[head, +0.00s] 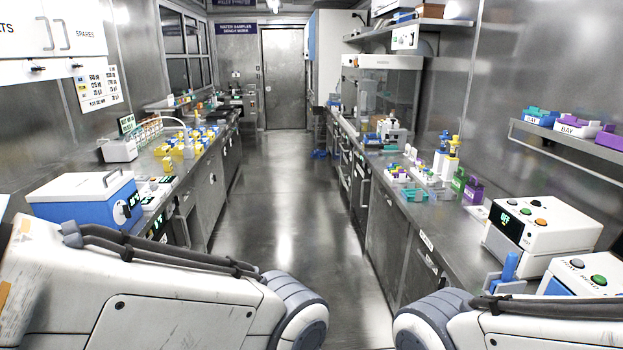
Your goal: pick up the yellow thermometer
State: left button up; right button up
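I cannot make out a yellow thermometer for certain. Several small yellow items (188,150) stand on the left bench, too small to tell apart. A separate small yellow piece (167,164) is at that bench's front edge. Parts of both my arms fill the bottom corners, but neither gripper shows.
A clear aisle (285,210) runs between the left bench and right bench to a closed door (284,78). A blue-and-white cooler box (85,198) sits on the near left bench. A white button box (541,235) sits on the near right bench.

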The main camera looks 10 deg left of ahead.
aim_at(166, 162)
jog(key=u, duration=0.4)
jog(key=i, duration=1.95)
jog(key=u, duration=0.8)
jog(key=i, duration=1.05)
jog(key=z, duration=0.3)
jog(key=k, duration=1.3)
jog(key=z, duration=0.75)
jog(key=i, duration=3.05)
jog(key=u, duration=0.35)
jog(key=i, duration=1.4)
jog(key=u, duration=1.65)
jog(key=i, duration=0.9)
jog(key=u, duration=0.95)
